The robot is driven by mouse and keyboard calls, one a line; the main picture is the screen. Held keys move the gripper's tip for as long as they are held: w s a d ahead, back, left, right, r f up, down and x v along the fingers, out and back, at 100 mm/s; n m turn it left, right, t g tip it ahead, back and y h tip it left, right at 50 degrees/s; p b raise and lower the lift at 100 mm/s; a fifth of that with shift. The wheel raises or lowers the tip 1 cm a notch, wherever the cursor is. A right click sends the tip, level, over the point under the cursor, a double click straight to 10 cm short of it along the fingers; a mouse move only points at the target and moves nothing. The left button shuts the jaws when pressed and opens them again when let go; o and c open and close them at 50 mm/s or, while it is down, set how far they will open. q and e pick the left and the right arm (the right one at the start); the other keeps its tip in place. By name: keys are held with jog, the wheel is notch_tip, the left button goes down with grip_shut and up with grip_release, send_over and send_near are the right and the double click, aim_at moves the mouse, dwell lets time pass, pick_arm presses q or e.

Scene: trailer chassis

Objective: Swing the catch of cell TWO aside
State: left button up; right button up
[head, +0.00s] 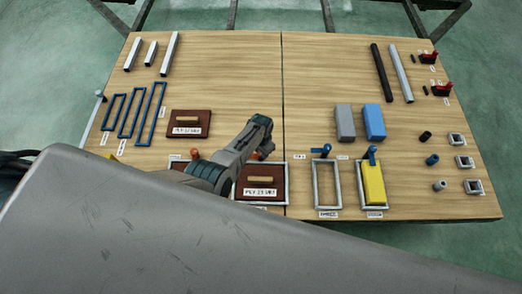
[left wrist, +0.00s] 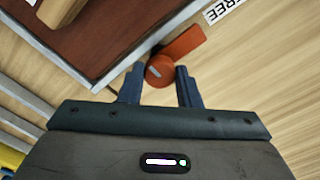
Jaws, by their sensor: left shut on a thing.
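Cell TWO is a pale metal frame (head: 237,190) with a dark red-brown board (head: 272,182) in it, near the table's front middle. Its orange catch (left wrist: 183,46) shows in the left wrist view, a round knob with a flat bar. The bar lies outside the frame, roughly along its edge, not over the board. My left gripper (left wrist: 160,82) has its blue fingers either side of the knob and is shut on it. In the head view my arm partly hides the catch (head: 257,154). My right gripper is not in view.
Cell three (head: 315,187) is an empty frame with a blue catch (head: 322,151). The cell right of it holds a yellow block (head: 374,184). Another orange catch (head: 194,153) stands left of my arm. Grey and blue blocks (head: 373,121) lie behind. The table's middle back is bare.

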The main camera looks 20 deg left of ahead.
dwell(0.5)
pick_arm(q)
jog(key=o, duration=1)
jog(key=shift+c, duration=0.2)
jog(key=shift+r+p, duration=0.3)
jog(key=shift+r, duration=0.25)
notch_tip(320, 180, up, 10)
jog(key=p, duration=0.2)
jog(key=shift+f, duration=0.15)
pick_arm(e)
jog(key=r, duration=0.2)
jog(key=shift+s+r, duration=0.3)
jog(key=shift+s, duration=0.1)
